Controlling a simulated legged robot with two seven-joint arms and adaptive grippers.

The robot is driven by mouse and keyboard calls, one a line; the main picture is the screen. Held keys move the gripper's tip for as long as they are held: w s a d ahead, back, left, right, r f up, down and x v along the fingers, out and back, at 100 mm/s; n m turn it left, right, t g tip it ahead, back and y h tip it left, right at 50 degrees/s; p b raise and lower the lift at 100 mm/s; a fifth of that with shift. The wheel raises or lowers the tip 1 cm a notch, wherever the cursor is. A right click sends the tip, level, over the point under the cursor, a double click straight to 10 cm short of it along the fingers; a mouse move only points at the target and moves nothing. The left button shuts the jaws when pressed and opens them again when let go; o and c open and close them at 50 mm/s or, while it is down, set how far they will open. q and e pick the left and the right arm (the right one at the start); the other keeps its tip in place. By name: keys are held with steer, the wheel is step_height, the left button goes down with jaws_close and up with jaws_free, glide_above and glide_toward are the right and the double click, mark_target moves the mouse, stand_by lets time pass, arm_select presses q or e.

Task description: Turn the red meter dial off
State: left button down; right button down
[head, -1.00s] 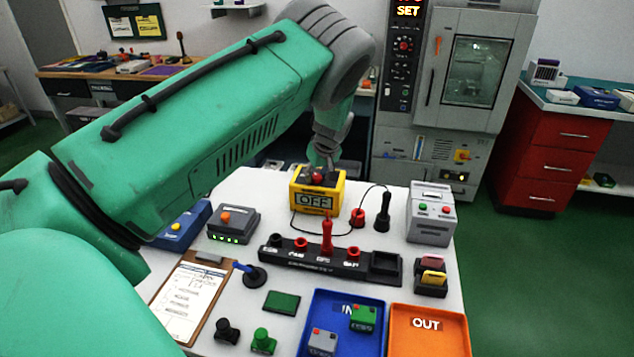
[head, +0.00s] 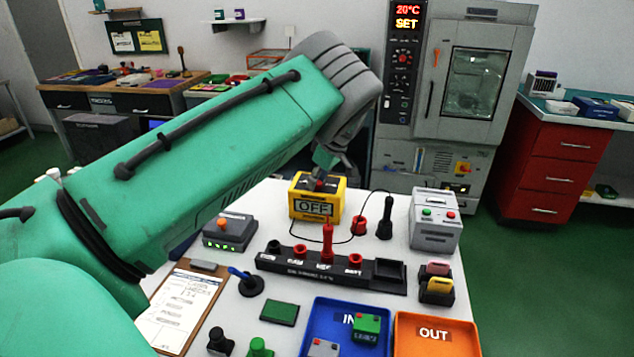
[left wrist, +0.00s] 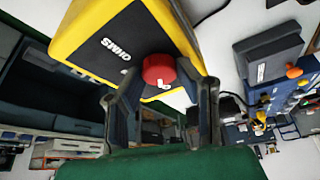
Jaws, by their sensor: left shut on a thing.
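The yellow meter (head: 317,208) stands at the back of the white table, and its display reads OFF. Its red dial (head: 319,185) is on top, partly covered by my gripper. My left gripper (head: 322,178) reaches down to the dial from above and behind. In the left wrist view, the red dial (left wrist: 158,71) sits between the dark fingers of my left gripper (left wrist: 162,78), which is shut on it. The meter's yellow and black body (left wrist: 115,45) fills the top of that view. My right gripper is not in view.
A black socket strip (head: 330,271) with a red probe stands in front of the meter. A grey box (head: 434,218) is at right, a grey button box (head: 229,232) at left. Blue (head: 308,328) and orange (head: 436,348) trays lie in front.

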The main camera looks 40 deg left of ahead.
arm_select(q)
steer(key=shift+s+d+f, duration=0.1)
steer(key=shift+d+f, duration=0.2)
steer(key=shift+f, duration=0.1)
steer(key=c, duration=1.2)
jaws_free()
steer(key=shift+r, duration=0.2)
steer(key=shift+w+r, duration=0.2)
steer(key=v, duration=1.1)
steer(key=shift+r, duration=0.2)
